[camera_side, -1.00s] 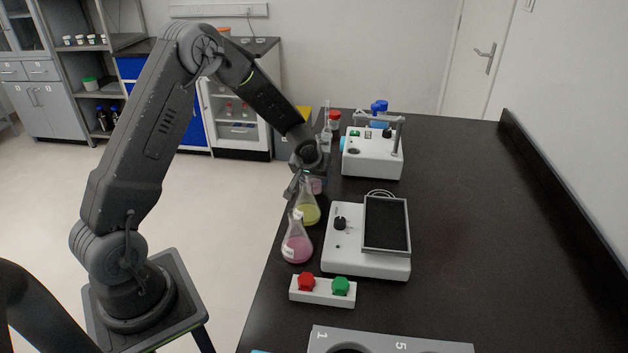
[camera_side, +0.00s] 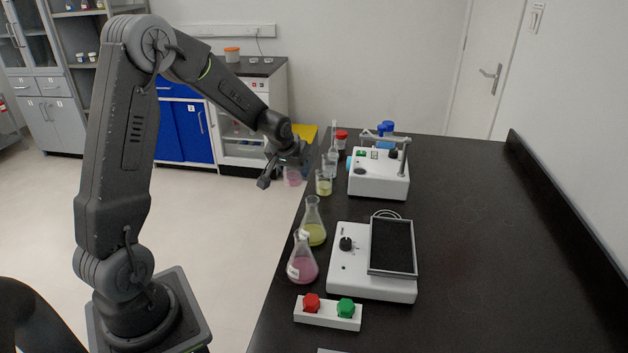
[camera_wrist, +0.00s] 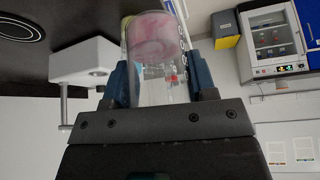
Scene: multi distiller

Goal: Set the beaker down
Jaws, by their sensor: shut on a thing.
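The beaker (camera_side: 293,178) holds pink liquid and hangs in my gripper (camera_side: 284,170), at the left edge of the black bench in the side view. In the wrist view the beaker (camera_wrist: 156,50) is clear glass, with my gripper's (camera_wrist: 162,84) blue-padded fingers shut on either side of it. A small beaker with yellow liquid (camera_side: 324,185) stands on the bench just right of the held beaker.
A yellow flask (camera_side: 314,233) and a pink flask (camera_side: 301,268) stand along the bench's left edge. A white stirrer device (camera_side: 379,180), a flat plate device (camera_side: 372,280) and a red-green button box (camera_side: 327,312) stand nearby. The bench's right half (camera_side: 470,230) is clear.

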